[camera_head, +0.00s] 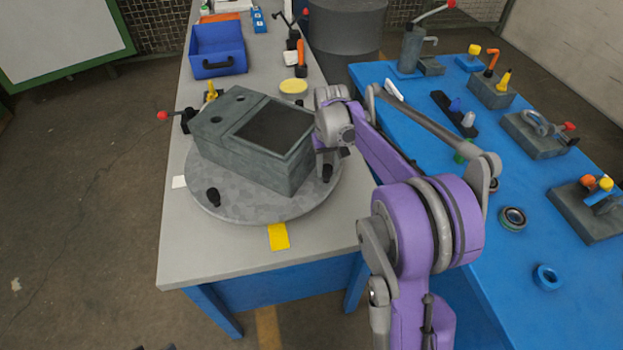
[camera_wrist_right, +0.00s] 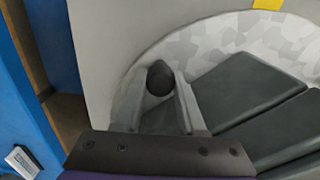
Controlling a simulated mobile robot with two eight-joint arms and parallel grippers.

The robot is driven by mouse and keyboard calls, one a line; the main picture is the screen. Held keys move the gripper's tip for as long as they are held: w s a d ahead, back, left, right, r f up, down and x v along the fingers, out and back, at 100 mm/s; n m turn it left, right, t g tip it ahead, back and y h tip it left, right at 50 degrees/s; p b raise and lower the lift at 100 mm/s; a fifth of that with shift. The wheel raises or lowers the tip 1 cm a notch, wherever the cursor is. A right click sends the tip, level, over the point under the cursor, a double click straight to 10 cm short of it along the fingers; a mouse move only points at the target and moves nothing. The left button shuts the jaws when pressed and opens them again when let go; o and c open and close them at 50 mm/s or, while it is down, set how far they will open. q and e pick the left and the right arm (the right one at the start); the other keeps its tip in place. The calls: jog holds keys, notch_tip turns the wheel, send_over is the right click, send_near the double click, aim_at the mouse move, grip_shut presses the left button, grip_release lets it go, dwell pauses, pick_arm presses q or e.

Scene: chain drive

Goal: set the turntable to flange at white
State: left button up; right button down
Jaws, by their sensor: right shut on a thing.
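The turntable (camera_head: 240,207) is a round mottled-grey plate on the grey bench; it also shows in the wrist view (camera_wrist_right: 225,38). A dark grey-green box housing (camera_head: 285,177) sits on it, turned at an angle. I cannot tell which side bears the flange. A white marker (camera_head: 179,182) lies at the plate's left edge and a yellow marker (camera_head: 278,236) at its front. My right gripper (camera_head: 326,158) is at the plate's right edge, shut on another black knob (camera_wrist_right: 160,78). Dark tips at the bottom edge may be my left gripper.
A red-tipped lever clamp (camera_head: 185,119) stands close to the plate's left rim. A yellow disc (camera_head: 293,86) and a blue bin (camera_head: 218,50) are behind. The blue table (camera_head: 510,255) on the right holds several fixtures and rings.

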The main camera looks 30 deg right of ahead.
jog(key=w+d+n, duration=0.2)
jog(key=d, duration=0.1)
jog(key=w+d+n+p, duration=0.1)
jog(key=w+d, duration=0.2)
jog(key=shift+r+n, duration=0.15)
jog(key=shift+n, duration=0.25)
jog(key=w+d+n+p, duration=0.1)
jog(key=w, duration=0.1)
jog(key=w+d+n, duration=0.1)
jog(key=w+d+n+p, duration=0.1)
jog(key=w, duration=0.1)
jog(key=shift+w+d+p, duration=0.2)
jog(key=shift+w+p, duration=0.1)
jog(key=shift+p, duration=0.05)
pick_arm(q)
notch_tip(320, 180, up, 6)
jog(key=w, duration=0.2)
jog(key=shift+r+t+p, duration=0.15)
jog(key=shift+t+p, duration=0.15)
jog(key=shift+p, duration=0.15)
pick_arm(e)
jog(key=shift+w+d+n, duration=0.2)
jog(key=shift+w+n, duration=0.25)
jog(key=shift+w, duration=0.05)
jog(key=shift+w+d+n, duration=0.15)
jog(key=shift+w+n, duration=0.3)
jog(key=shift+w, duration=0.05)
pick_arm(q)
jog(key=shift+w, duration=0.1)
